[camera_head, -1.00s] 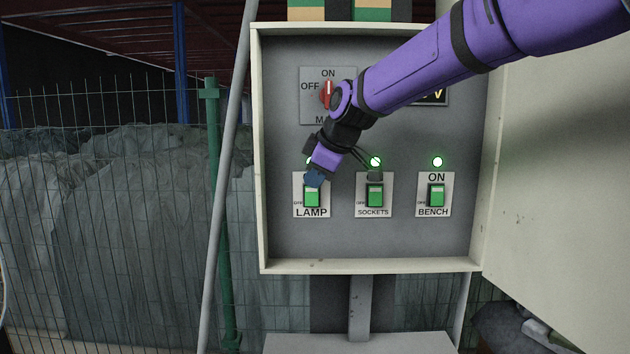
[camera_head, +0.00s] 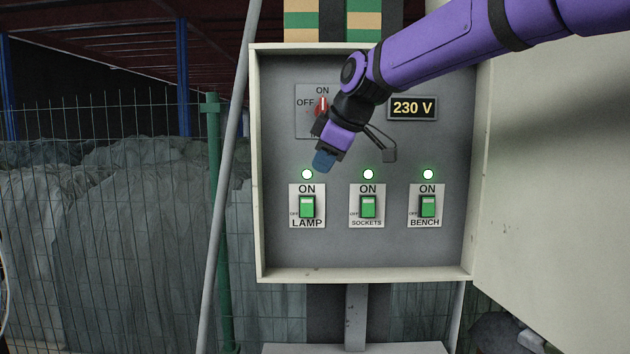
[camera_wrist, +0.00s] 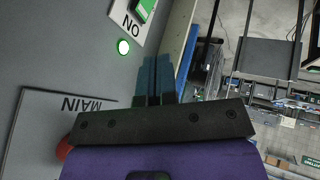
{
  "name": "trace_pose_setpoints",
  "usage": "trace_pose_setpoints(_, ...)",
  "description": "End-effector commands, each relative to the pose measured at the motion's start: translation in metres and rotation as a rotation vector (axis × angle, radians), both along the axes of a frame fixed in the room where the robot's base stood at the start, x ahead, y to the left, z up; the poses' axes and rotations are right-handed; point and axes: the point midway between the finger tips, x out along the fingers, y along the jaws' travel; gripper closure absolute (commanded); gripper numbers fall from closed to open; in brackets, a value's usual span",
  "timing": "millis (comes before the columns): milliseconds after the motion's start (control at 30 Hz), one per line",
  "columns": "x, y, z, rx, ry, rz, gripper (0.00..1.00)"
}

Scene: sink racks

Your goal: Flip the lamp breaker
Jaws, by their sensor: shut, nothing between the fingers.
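The lamp breaker (camera_head: 307,207) is a green rocker on a white plate marked ON, OFF and LAMP, at the lower left of the grey panel. A green light (camera_head: 307,174) glows above it. My gripper (camera_head: 323,160) is shut and empty, above and slightly right of the lamp plate, apart from the breaker. In the wrist view my gripper's blue fingers (camera_wrist: 156,80) are together. Part of a white plate marked ON, with a green rocker (camera_wrist: 146,8), shows at the top there, beside a lit green light (camera_wrist: 123,47).
The sockets breaker (camera_head: 368,207) and bench breaker (camera_head: 428,207) stand to the right, both with green lights lit. The red main switch (camera_head: 322,105) is partly behind my gripper. A 230 V display (camera_head: 412,108) is at upper right. The cabinet door (camera_head: 550,180) stands open at right.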

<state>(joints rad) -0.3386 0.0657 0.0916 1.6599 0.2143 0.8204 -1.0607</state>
Motion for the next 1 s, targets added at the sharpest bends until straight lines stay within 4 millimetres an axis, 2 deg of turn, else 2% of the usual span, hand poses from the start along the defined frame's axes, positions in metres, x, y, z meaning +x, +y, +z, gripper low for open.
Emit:
trace_pose_setpoints(100, -0.005, -0.006, 0.015, 0.001, -0.001, 0.000, 1.00)
trace_pose_setpoints(233, -0.007, -0.010, 0.023, 0.000, -0.001, 0.001, 1.00)
trace_pose_setpoints(700, -0.011, -0.015, 0.026, 0.001, 0.004, -0.010, 1.00)
trace_pose_setpoints(767, -0.016, -0.023, 0.026, 0.004, 0.010, -0.034, 1.00)
trace_pose_setpoints(867, -0.035, -0.047, 0.025, 0.015, 0.035, -0.116, 1.00)
trace_pose_setpoints(1000, -0.077, -0.097, 0.015, 0.045, 0.087, -0.300, 1.00)
